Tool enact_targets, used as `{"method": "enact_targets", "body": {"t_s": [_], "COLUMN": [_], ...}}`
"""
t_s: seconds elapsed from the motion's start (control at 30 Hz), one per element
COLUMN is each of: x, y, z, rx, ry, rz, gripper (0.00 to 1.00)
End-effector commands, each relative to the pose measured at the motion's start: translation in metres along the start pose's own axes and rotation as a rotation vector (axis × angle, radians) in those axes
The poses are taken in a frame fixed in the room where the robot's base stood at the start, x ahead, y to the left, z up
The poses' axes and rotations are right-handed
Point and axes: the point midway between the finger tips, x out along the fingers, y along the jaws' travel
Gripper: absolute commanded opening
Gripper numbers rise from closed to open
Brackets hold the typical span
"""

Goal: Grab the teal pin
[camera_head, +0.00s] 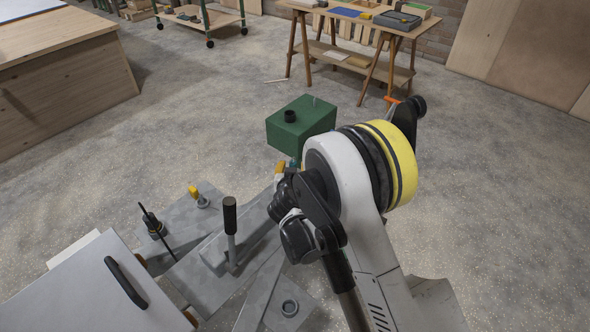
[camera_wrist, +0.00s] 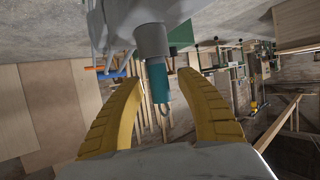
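The teal pin (camera_wrist: 158,84) is in the wrist view, a short teal cylinder with a thin metal ring at its lower end in the picture. Its upper end meets a grey cylindrical part (camera_wrist: 152,40). My gripper (camera_wrist: 162,92) is open, with one curved yellow finger on each side of the pin and visible gaps to both. I cannot tell how deep the pin lies between the fingers. In the head view, a small teal patch (camera_head: 294,162) shows beside a yellow fingertip; my arm hides most of that area.
A green box (camera_head: 302,127) with a black knob stands just beyond my gripper. Grey metal machinery with a black-handled lever (camera_head: 230,215) and a white panel (camera_head: 95,285) fill the lower left. A wooden workbench (camera_head: 345,15) stands at the back. Open floor lies between.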

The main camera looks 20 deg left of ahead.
Motion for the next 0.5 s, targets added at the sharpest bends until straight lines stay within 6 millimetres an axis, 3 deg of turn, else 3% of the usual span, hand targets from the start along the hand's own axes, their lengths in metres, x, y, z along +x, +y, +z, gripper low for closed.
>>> {"method": "enact_targets", "body": {"t_s": [0.03, 0.1, 0.13, 0.5], "x": [0.0001, 0.0002, 0.0002, 0.0003], "y": [0.0001, 0.0002, 0.0002, 0.0003], "z": [0.0000, 0.0000, 0.0000, -0.0002], "rx": [0.000, 0.000, 0.000, 0.000], "ry": [0.000, 0.000, 0.000, 0.000], "rz": [0.000, 0.000, 0.000, 0.000], "gripper": [0.27, 0.06, 0.00, 0.00]}}
